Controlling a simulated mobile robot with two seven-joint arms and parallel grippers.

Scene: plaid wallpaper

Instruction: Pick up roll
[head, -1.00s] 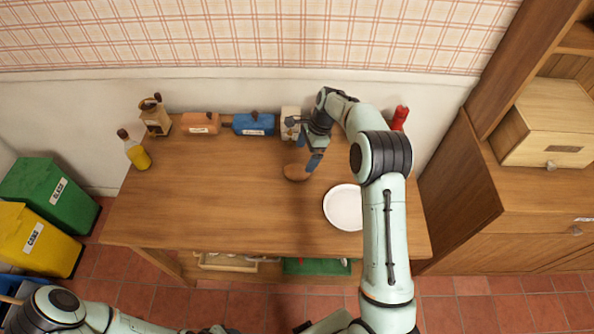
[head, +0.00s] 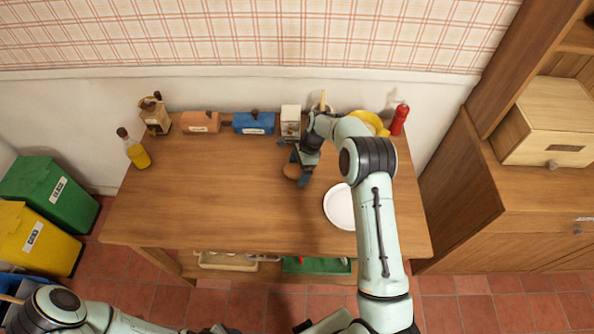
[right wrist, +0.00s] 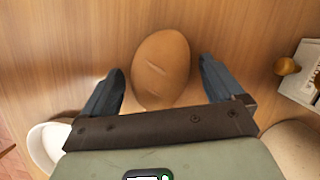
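The brown roll (head: 291,171) lies on the wooden table (head: 215,200), partly hidden by my right gripper in the head view. My right gripper (head: 297,171) is low over the table at the roll. In the right wrist view the roll (right wrist: 162,70) lies between the two spread fingers of the right gripper (right wrist: 160,82), with gaps on both sides. My left arm shows at the bottom left of the head view; its gripper fingers cannot be made out.
A white plate (head: 339,206) lies right of the roll. Along the back stand a bottle (head: 137,153), a grinder (head: 156,118), orange (head: 200,122) and blue (head: 254,123) canisters, a white box (head: 291,121), a yellow object (head: 371,122) and a red bottle (head: 399,120).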

